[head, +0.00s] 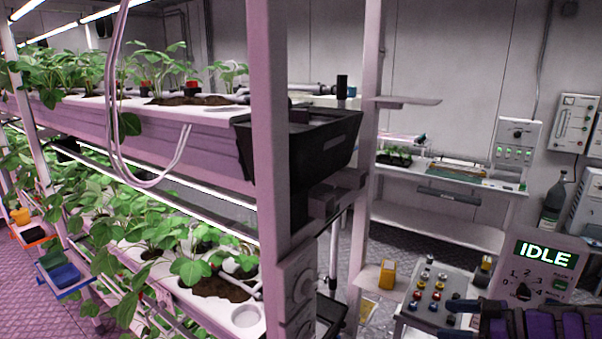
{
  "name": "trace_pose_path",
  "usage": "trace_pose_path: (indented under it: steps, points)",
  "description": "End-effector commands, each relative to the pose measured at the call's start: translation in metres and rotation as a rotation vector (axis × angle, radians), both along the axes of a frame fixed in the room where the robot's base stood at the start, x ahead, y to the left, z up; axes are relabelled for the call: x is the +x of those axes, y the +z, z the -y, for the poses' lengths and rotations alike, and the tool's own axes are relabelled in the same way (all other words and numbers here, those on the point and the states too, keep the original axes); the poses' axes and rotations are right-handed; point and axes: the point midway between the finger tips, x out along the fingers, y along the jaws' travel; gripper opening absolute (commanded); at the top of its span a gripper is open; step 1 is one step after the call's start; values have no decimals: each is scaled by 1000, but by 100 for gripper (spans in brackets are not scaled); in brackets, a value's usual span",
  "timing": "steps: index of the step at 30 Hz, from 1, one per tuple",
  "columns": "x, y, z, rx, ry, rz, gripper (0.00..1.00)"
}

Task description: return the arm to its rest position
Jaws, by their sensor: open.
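My gripper and arm are not clearly seen in the head view, so I cannot tell the arm's pose. The berry rack (180,152) fills the left and middle, with leafy plants on its upper and lower tiers. A pale post (268,150) stands at its near end, in front of a black bin-like end piece (310,150). A control panel (541,268) at the lower right shows the word IDLE above a dial.
A cart (425,320) with coloured knobs stands at the lower right, beside a dark object with purple segments (548,322). A yellow item (387,273) sits on a small shelf. A bench (450,228) stands by the back wall. Patterned floor shows between the rack and bench.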

Motion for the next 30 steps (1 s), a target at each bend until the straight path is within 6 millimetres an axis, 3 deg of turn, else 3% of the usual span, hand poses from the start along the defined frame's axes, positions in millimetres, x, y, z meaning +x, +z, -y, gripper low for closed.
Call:
trace_pose_path:
  steps: [8,17,20,24,30]
  points:
    - [-9,8,-42,14,54,-133,91]
    - [-36,19,-112,-10,108,-355,91]
    - [-55,21,-144,-39,120,-468,91]
    - [-98,23,-192,-124,107,-671,91]
    - [-167,17,-230,-287,-5,-936,91]
